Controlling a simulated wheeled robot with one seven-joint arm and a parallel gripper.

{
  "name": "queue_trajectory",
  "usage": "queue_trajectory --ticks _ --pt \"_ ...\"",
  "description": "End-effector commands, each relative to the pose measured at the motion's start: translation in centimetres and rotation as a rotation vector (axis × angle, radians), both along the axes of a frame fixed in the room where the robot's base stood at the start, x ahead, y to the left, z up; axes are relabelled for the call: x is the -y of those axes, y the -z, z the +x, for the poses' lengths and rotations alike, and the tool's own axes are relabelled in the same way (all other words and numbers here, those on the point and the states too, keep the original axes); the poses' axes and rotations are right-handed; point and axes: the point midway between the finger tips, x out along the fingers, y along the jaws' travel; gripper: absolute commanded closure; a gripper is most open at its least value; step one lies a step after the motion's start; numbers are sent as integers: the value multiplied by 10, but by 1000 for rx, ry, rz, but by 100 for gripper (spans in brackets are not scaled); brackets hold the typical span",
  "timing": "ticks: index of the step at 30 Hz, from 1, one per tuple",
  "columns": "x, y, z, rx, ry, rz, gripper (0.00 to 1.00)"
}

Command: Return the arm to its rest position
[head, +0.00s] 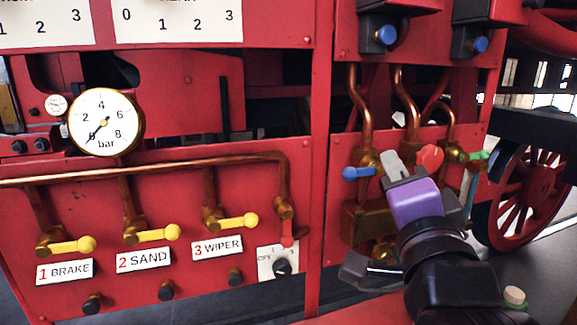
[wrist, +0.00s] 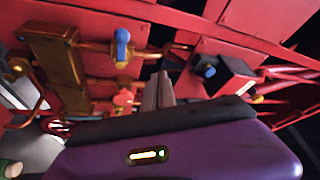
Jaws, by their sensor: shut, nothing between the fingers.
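My gripper (head: 391,160) is in the right half of the head view, in front of the copper pipes and valves of the red panel. Its grey fingers are together and hold nothing. In the wrist view the shut fingers (wrist: 158,91) point up from the purple housing, with the red panel beyond them. In the head view a blue valve handle (head: 358,173) shows just left of the fingertips and a red knob (head: 430,157) just right of them. I cannot tell whether the fingers touch either one.
A pressure gauge (head: 106,122) and several yellow-handled valves labelled brake, sand and wiper (head: 217,248) are on the left panel. A rotary switch (head: 282,267) sits lower middle. A brass block (head: 362,222) is behind my wrist. A red spoked wheel (head: 530,190) stands at right.

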Motion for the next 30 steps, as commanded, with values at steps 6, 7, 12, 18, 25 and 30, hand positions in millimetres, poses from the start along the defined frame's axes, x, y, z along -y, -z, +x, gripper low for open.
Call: queue_trajectory --ticks 6,7,12,18,25,30 --pt "-4 58 -27 69 43 -410 100" --pt "-4 67 -32 76 49 -458 100" --pt "-4 114 -64 105 68 -693 100" --pt "2 170 -110 107 79 -905 100" --pt "14 228 -173 66 78 -1074 100" --pt "24 265 -225 -2 66 -1151 100"
